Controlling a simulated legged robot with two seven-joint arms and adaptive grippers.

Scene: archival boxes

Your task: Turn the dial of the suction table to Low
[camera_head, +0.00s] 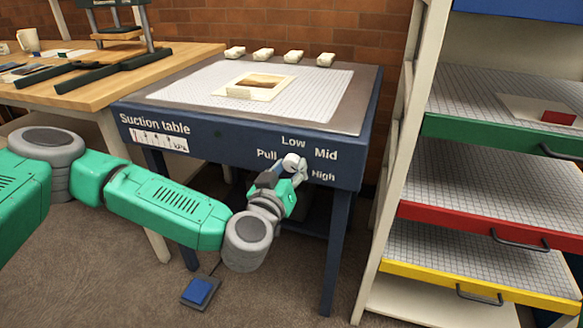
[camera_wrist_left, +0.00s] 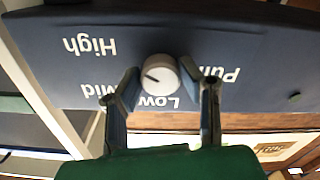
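The suction table (camera_head: 225,135) has a dark blue front panel with the labels Pull, Low, Mid and High around a white round dial (camera_head: 291,160). In the left wrist view, which is upside down, the dial (camera_wrist_left: 163,70) shows a short dark mark on its left side, roughly towards Mid. My left gripper (camera_head: 297,169) is at the panel in front of the dial and partly hides it. In the wrist view its two fingers (camera_wrist_left: 161,85) stand apart on either side of the dial, with small gaps visible. My right gripper is out of view.
A paper piece (camera_head: 255,87) lies on the table's gridded top, with several small white blocks behind. A rack with green, red (camera_head: 480,226) and yellow trays stands close on the right. A wooden bench (camera_head: 130,83) is on the left. A blue pedal (camera_head: 200,292) lies on the floor.

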